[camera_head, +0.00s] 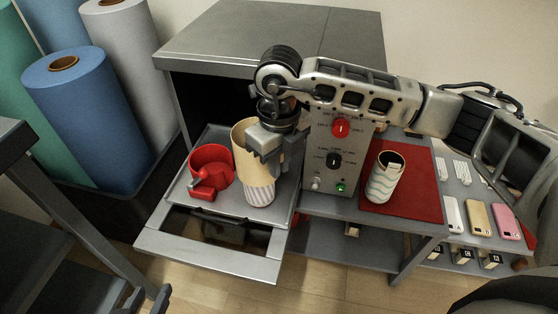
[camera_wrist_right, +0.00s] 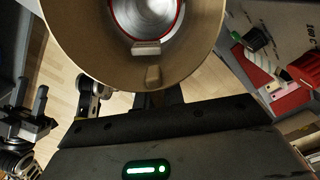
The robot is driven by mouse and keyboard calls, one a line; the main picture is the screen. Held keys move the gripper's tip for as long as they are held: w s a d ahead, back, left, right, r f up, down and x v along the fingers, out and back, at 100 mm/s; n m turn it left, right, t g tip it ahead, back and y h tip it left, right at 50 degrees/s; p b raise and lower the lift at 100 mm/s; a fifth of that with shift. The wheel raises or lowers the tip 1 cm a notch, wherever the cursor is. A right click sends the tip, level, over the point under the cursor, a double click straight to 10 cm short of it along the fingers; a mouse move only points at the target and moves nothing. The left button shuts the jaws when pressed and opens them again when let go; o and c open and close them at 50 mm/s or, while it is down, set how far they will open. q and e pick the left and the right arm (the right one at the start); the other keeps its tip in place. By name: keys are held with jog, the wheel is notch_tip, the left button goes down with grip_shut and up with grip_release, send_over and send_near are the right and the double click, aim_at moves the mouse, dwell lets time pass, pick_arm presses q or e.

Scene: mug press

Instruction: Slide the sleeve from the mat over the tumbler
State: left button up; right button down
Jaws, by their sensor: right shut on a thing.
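My right gripper (camera_head: 266,142) is shut on the wall of a tan sleeve (camera_head: 241,150), which stands upright over the drawer tray. A white, diagonally striped tumbler (camera_head: 259,192) shows directly below it. In the right wrist view the tan sleeve (camera_wrist_right: 80,45) forms a wide ring, with the tumbler's steel inside and red rim (camera_wrist_right: 146,15) within it. I cannot tell how far the sleeve is down around the tumbler. A white wavy-patterned sleeve (camera_head: 383,184) stands on the red mat (camera_head: 417,185). My left gripper (camera_head: 147,300) is open and empty at the bottom left.
A red clamp-like holder (camera_head: 211,168) sits left of the tumbler on the tray (camera_head: 190,212). The press control box (camera_head: 334,165) stands just right. Phone cases (camera_head: 479,218) lie at the right. Blue, grey and green rolls (camera_head: 85,110) stand at the left.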

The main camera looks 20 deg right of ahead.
jog(key=shift+f, duration=0.15)
dwell(0.5)
jog(key=shift+f+b, duration=1.35)
jog(key=c, duration=1.4)
grip_release()
